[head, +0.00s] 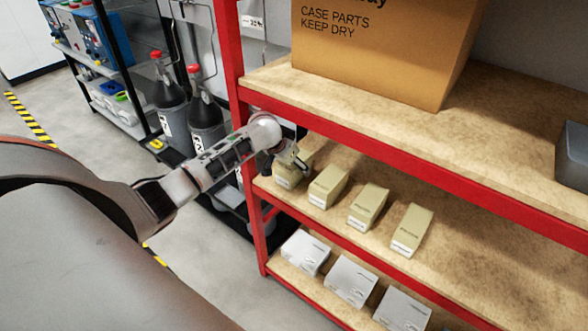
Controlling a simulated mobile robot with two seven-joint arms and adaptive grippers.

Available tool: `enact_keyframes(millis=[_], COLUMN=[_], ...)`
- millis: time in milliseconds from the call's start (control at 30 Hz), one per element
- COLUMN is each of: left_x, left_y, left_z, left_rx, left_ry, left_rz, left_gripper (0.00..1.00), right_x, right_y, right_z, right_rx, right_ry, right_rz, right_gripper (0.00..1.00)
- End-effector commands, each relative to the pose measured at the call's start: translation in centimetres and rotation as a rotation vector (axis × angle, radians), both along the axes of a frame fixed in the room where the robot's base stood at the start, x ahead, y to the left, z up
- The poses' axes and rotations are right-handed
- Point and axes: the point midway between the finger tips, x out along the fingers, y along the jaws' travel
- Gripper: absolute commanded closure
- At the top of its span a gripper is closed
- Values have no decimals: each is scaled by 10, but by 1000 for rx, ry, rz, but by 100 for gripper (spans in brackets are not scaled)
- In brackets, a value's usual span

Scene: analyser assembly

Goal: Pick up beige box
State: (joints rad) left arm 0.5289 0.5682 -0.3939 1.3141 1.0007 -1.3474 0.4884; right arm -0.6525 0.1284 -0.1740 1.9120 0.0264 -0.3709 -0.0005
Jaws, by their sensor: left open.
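Several beige boxes stand in a row on the middle shelf (470,262) of a red-framed rack. The leftmost beige box (288,181) is partly hidden behind my left gripper. The others are a second beige box (328,186), a third beige box (368,207) and the rightmost beige box (411,230). My left gripper (285,168) is open at the leftmost box, with its fingers over the box's upper part. I cannot tell whether they touch it. My right gripper is not in view.
The red front beam (400,162) of the upper shelf runs just above my left wrist. A large cardboard case (385,45) stands on that shelf. White boxes (350,280) fill the lower shelf. Dark bottles with red caps (206,120) stand left of the rack.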

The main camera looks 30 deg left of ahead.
Motion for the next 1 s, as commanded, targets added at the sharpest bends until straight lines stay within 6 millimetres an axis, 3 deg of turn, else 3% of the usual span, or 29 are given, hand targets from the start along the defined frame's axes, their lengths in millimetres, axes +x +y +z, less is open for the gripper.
enact_keyframes(millis=[100,367,567,1000], left_x=[2,3,2,5], left_y=[0,0,0,2], left_z=[-9,-10,-10,-8], left_rx=[0,0,0,-1], left_ry=[4,2,3,0], left_rz=[1,0,0,3], left_gripper=[33,33,83,84], right_x=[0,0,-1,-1], right_y=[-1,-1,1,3], right_z=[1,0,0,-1], right_rx=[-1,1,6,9], right_ry=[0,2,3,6], right_rz=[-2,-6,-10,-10], right_gripper=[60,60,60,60])
